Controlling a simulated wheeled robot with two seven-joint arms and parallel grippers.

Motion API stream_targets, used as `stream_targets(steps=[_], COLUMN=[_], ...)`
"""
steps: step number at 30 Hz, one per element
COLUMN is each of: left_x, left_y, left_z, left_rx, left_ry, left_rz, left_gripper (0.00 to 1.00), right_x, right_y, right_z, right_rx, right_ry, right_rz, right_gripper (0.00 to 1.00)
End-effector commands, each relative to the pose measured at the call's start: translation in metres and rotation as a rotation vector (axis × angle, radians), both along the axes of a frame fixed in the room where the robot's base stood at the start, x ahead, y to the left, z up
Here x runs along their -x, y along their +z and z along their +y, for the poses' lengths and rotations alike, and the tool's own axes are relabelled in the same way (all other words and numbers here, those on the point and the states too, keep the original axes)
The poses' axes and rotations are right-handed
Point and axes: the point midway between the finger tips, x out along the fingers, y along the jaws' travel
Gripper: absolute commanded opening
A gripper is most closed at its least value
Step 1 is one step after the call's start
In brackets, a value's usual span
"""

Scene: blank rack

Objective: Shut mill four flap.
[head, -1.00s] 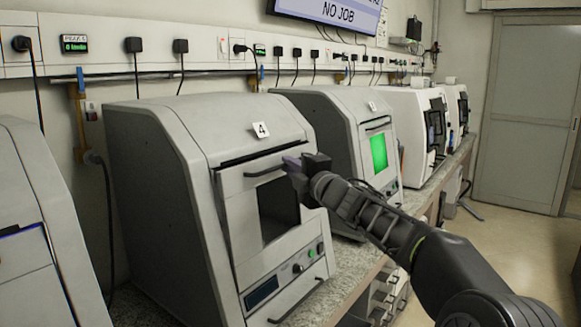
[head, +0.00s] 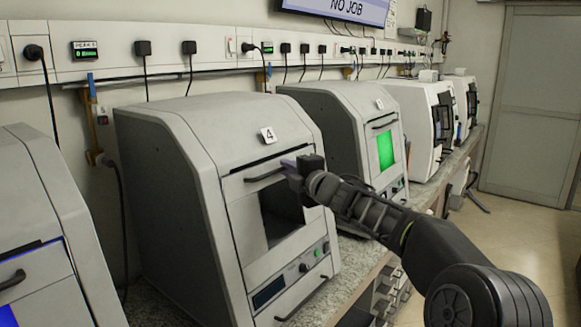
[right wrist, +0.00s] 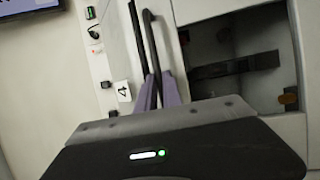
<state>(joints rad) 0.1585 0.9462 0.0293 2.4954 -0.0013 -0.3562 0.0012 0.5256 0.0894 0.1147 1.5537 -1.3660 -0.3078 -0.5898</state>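Mill four is the grey machine (head: 185,190) with the number 4 label (head: 268,135) on its sloping top. Its front flap (head: 238,225) has a dark window (head: 283,212) and a black bar handle (head: 263,176) near the upper edge. A dark slot runs above the handle. My right gripper (head: 291,168) is at the handle's right end. In the right wrist view its purple fingers (right wrist: 160,92) stand close together on either side of the black handle bar (right wrist: 151,45) and look shut on it. The flap's exact angle is hard to tell. My left gripper is not in view.
Another grey mill (head: 350,125) with a lit green window stands just right, and white machines (head: 418,125) stand beyond. Part of a grey machine (head: 40,230) is at left. The bench (head: 362,268) edge runs under my right arm. The floor at right is clear.

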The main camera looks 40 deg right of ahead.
Motion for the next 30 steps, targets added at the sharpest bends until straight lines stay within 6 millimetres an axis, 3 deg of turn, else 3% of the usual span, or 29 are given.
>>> stream_targets(steps=[8, 17, 23, 30], left_x=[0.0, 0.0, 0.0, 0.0], left_y=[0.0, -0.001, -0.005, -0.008], left_z=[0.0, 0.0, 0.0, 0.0], left_rx=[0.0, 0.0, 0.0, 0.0], left_ry=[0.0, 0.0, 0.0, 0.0], left_rz=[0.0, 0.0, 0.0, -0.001], left_gripper=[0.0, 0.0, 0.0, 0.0], right_x=[0.0, 0.002, 0.024, 0.063], right_y=[0.001, 0.001, 0.001, 0.004], right_z=[0.001, 0.001, 0.003, 0.007], right_rx=[0.0, 0.001, 0.002, 0.002], right_ry=[0.003, 0.002, 0.0, 0.001], right_rz=[-0.002, -0.002, -0.003, -0.003], right_gripper=[0.31, 0.31, 0.31, 0.31])
